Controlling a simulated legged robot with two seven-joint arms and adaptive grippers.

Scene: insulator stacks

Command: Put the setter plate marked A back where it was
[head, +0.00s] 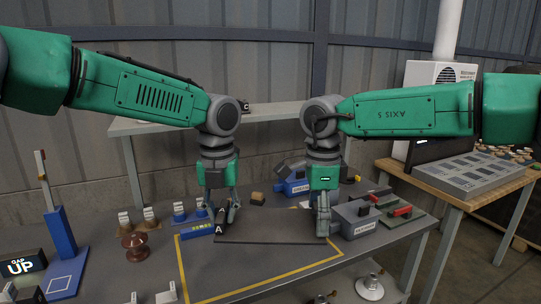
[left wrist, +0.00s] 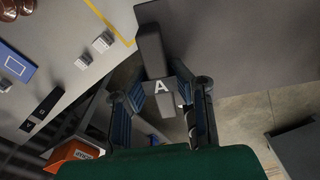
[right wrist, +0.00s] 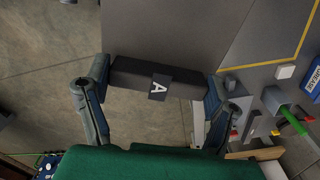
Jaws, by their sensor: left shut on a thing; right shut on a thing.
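The setter plate marked A (head: 270,228) is a flat dark grey plate, roughly level over the yellow-outlined area of the bench. It has a dark end block with a white A at each end. My left gripper (head: 219,211) is shut on its left block, and that block shows between the fingers in the left wrist view (left wrist: 152,50). My right gripper (head: 322,228) is shut on its right block, which shows in the right wrist view (right wrist: 130,75). I cannot tell whether the plate touches the bench.
The yellow outline (head: 183,270) frames the bench middle. A brown insulator (head: 134,246) and a blue stand (head: 62,240) are to the left. A grey box (head: 356,219) stands close to my right gripper. A shelf (head: 280,116) behind carries a piece marked C (head: 246,106).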

